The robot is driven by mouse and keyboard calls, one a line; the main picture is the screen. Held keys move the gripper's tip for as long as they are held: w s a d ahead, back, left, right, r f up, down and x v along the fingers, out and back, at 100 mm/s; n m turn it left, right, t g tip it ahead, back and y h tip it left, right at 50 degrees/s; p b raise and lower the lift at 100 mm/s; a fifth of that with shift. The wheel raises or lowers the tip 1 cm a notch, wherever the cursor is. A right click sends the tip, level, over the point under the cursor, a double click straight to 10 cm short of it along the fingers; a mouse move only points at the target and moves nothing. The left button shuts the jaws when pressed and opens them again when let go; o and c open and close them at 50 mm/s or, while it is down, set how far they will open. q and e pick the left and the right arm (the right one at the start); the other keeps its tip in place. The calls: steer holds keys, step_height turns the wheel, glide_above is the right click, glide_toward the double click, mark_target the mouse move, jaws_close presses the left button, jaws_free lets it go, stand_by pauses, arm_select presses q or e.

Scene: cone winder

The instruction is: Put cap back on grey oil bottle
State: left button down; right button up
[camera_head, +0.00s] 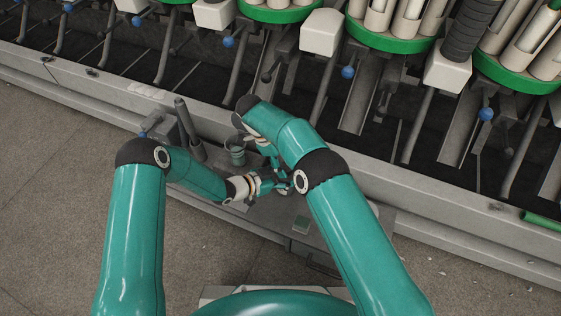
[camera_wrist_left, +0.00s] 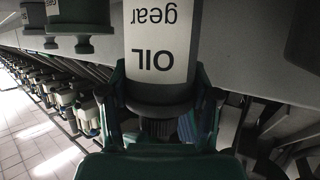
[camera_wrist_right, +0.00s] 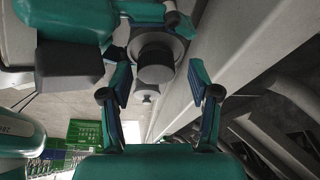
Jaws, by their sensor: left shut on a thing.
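The oil bottle (camera_wrist_left: 158,45) has a pale label reading "OIL gear", upside down in the left wrist view, and a dark grey shoulder. A dark ribbed cylinder (camera_wrist_left: 158,127) sits at its shoulder end; I cannot tell whether it is the cap or the bare neck. My left gripper (camera_head: 272,184) is shut on the bottle. In the right wrist view a dark round end (camera_wrist_right: 155,66) shows in the middle of the grey shoulder. My right gripper (camera_wrist_right: 160,95) is open, its fingers apart, facing that end. In the head view my right arm hides much of the bottle.
The winding machine's ledge (camera_head: 450,220) runs behind, with white blocks and spindles above.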

stand_by(0.3)
steer(key=shift+d+r, duration=0.1)
steer(key=shift+r, duration=2.1)
steer(key=shift+c, duration=0.2)
